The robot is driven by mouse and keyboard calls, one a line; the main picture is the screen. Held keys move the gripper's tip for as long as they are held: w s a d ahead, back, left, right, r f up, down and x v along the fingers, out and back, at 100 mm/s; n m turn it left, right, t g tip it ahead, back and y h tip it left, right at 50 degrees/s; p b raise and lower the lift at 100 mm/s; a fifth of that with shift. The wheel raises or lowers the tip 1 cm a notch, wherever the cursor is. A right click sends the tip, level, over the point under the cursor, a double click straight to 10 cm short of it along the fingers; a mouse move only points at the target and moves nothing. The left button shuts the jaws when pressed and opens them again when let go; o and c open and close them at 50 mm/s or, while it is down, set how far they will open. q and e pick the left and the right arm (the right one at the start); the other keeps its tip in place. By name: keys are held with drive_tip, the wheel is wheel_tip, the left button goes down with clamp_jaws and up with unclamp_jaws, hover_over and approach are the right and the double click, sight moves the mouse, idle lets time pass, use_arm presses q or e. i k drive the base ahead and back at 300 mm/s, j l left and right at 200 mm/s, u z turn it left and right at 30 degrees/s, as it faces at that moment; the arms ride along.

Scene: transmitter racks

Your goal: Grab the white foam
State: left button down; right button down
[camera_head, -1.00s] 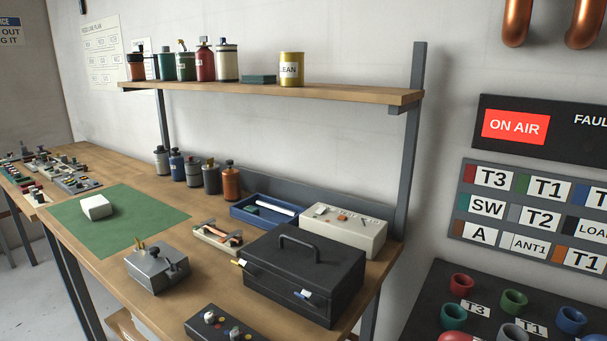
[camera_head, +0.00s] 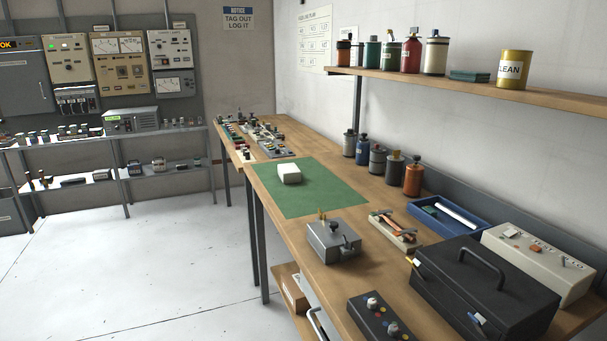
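A small white block, which looks like the white foam (camera_head: 289,173), lies on a green mat (camera_head: 322,201) on the wooden workbench. It rests near the mat's far left part, with clear mat around it. Neither of my grippers shows in the head view.
A grey metal box with a lever (camera_head: 333,241), a tray of tools (camera_head: 396,231), a blue tray (camera_head: 425,216) and a black case (camera_head: 482,289) stand nearer on the bench. Several bottles (camera_head: 378,160) line the wall side. Small parts (camera_head: 262,137) fill the far end. Open floor (camera_head: 150,255) lies left.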

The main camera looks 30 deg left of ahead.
sight(287, 173)
drive_tip(key=j+z, duration=0.25)
drive_tip(key=j, duration=1.15)
drive_tip(key=i+j+z, duration=0.2)
drive_tip(key=j+z, duration=0.15)
drive_tip(key=j, duration=0.8)
drive_tip(key=i+j+z, duration=0.1)
drive_tip(key=j+z, duration=0.3)
drive_tip(key=j, duration=0.75)
drive_tip(key=k+j+z, duration=0.1)
drive_tip(key=j+z, duration=0.25)
drive_tip(key=j, duration=0.85)
